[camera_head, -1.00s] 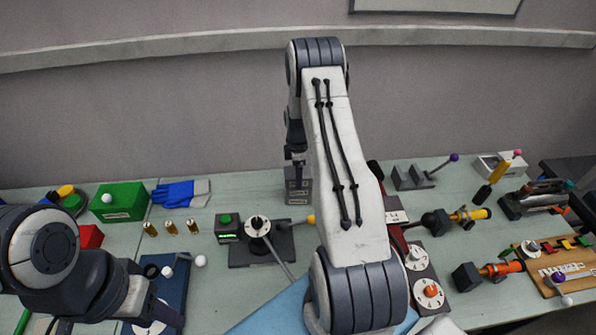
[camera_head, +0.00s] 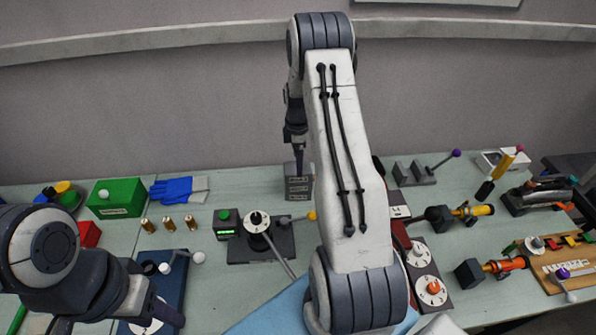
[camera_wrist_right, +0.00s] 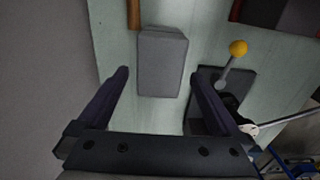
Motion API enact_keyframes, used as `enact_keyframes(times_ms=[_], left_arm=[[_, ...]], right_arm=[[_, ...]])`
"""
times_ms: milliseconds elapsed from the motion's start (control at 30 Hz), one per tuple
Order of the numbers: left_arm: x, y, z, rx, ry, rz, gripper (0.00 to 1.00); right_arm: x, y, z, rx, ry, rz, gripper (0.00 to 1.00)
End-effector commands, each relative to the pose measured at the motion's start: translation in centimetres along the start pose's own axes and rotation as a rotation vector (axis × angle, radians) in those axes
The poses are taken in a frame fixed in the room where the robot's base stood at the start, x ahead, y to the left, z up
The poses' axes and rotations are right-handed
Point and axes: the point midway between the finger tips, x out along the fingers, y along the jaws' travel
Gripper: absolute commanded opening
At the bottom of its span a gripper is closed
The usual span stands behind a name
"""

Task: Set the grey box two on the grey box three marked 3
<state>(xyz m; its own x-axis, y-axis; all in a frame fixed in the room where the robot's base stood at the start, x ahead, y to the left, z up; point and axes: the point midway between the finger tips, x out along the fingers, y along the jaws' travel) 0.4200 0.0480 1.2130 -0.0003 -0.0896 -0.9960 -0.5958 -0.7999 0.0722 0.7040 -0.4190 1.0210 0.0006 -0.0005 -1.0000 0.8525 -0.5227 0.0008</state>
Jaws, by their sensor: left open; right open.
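In the right wrist view a grey box top (camera_wrist_right: 162,62) lies ahead of my right gripper (camera_wrist_right: 160,85), which is open and empty, one finger on each side of the view. In the head view this gripper (camera_head: 299,155) hangs just above the stack, partly hidden by my arm. My left gripper (camera_head: 160,315) is open at the lower left, far from the boxes.
A black base with a yellow-knobbed lever (camera_head: 309,216) stands close in front of the stack. Grey blocks (camera_head: 413,173) with a purple-knobbed lever are to its right. A green box (camera_head: 117,197) and blue gloves (camera_head: 172,190) are left.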

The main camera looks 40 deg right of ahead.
Motion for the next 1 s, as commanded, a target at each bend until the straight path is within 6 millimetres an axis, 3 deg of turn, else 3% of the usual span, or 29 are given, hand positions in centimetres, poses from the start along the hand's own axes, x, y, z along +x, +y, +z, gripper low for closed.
enact_keyframes(times_ms=[100,300,667,767,867,900,967,1000], left_arm=[[1.6,-0.1,0.1,-0.002,0.0,0.0,0.5],[2.5,-0.2,0.1,-0.004,0.0,0.0,0.5],[2.8,-0.2,0.1,-0.005,0.0,0.0,0.5],[2.7,-0.2,0.1,-0.005,0.0,0.0,0.5],[2.7,-0.2,0.1,-0.005,0.0,0.0,0.5],[2.7,-0.2,0.1,-0.005,0.0,0.0,0.5],[2.7,-0.2,0.1,-0.005,0.0,0.0,0.5],[2.8,-0.2,0.1,-0.005,0.0,0.0,0.5]], right_arm=[[-2.4,0.1,0.0,0.0,0.0,0.006,1.0],[-5.9,0.1,0.0,0.0,0.0,0.004,1.0],[-7.8,-0.3,-0.6,0.0,0.001,0.0,1.0],[-9.1,-1.8,-3.9,0.011,0.005,0.005,1.0],[-11.5,-5.9,-9.8,0.044,0.017,0.009,1.0],[-12.6,-8.4,-12.4,0.064,0.023,0.011,1.0],[-14.1,-12.9,-15.9,0.097,0.033,0.01,1.0],[-14.9,-16.1,-17.8,0.123,0.039,0.007,1.0]])
